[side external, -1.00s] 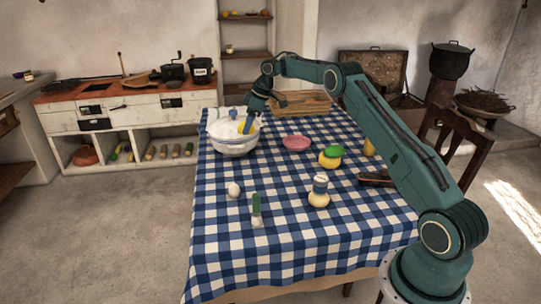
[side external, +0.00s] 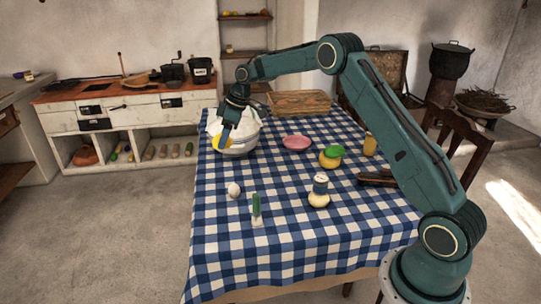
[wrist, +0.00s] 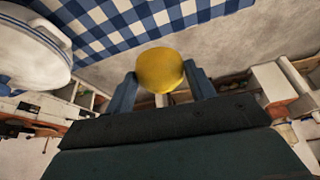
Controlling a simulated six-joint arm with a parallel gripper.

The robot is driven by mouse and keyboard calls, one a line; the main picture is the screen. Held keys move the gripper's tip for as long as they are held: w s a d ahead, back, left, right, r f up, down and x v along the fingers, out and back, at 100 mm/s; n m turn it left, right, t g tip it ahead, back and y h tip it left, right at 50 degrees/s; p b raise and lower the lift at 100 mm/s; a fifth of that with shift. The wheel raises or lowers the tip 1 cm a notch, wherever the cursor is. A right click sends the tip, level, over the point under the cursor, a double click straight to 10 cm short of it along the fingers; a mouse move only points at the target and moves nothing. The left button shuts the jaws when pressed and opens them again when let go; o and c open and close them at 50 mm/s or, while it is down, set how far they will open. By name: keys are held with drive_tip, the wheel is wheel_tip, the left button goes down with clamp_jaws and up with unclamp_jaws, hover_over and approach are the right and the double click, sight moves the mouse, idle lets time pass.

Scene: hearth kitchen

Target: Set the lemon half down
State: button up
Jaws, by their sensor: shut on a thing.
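The yellow lemon half (side external: 222,143) is held between the fingertips of my gripper (side external: 225,137), which is shut on it. In the side view it hangs in front of the left side of the white tureen (side external: 246,140), near the table's left edge. Whether it touches the tureen cannot be told. In the wrist view the lemon half (wrist: 160,69) shows its rounded side between the two fingers (wrist: 161,82), with the table's edge and grey floor behind it. The tureen (wrist: 30,48) is at the left there, apart from the lemon half.
The checked tablecloth (side external: 285,210) has free room in front. A pink dish (side external: 296,143), a yellow-green item (side external: 331,157), a small jar (side external: 319,190), a white egg-like item (side external: 234,190) and a green-handled item (side external: 256,210) stand about.

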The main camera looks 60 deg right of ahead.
drive_tip(key=s+a, duration=0.4)
drive_tip(key=a, duration=0.4)
drive_tip(key=n, duration=0.1)
hover_over(217, 233)
drive_tip(key=d, duration=0.1)
drive_tip(key=shift+s+f, duration=0.25)
drive_tip(key=shift+s, duration=0.2)
wheel_tip(217, 233, down, 16)
drive_tip(key=shift+r, duration=0.1)
drive_tip(key=shift+f, duration=2.1)
drive_tip(key=shift+f, duration=0.15)
